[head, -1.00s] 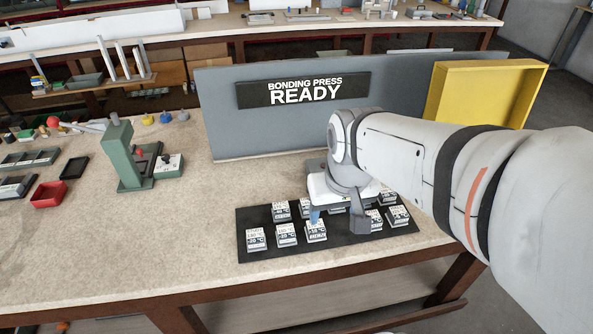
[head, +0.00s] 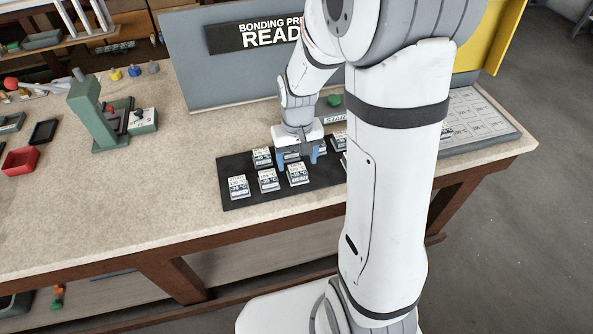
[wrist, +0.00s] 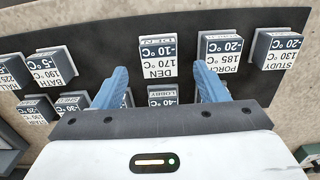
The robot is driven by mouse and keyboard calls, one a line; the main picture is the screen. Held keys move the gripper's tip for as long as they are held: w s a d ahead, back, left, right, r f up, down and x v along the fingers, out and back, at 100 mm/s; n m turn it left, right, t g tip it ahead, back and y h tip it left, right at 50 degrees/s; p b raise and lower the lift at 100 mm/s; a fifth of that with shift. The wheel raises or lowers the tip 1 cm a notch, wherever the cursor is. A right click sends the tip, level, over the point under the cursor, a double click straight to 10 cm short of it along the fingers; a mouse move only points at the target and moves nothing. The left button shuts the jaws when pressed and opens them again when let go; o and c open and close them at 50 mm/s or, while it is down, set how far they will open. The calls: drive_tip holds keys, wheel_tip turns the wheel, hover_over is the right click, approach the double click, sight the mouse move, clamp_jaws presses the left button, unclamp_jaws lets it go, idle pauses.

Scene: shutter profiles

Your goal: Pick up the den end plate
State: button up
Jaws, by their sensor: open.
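The den end plate (wrist: 158,55) is a small block with a white label reading DEN, 170 and -10 °C, upside down in the wrist view. It sits on a black mat, just beyond my open gripper (wrist: 162,82), whose blue fingers stand apart. The den plate lines up with the gap between the fingers. In the head view the den plate (head: 298,174) is in the front row, and my gripper (head: 298,156) is just behind it. A lobby plate (wrist: 162,95) shows between the fingers, partly hidden by my gripper body.
A porch plate (wrist: 220,52) stands close beside the den plate, and a study plate (wrist: 275,50) lies beyond it. Several other plates share the black mat (head: 235,165). A grey panel (head: 190,60) stands behind, and a green press (head: 92,115) is to the left.

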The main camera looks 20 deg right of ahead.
sight(297, 169)
wheel_tip(297, 169, down, 3)
drive_tip(key=shift+f, duration=0.2)
drive_tip(key=c, duration=1.1)
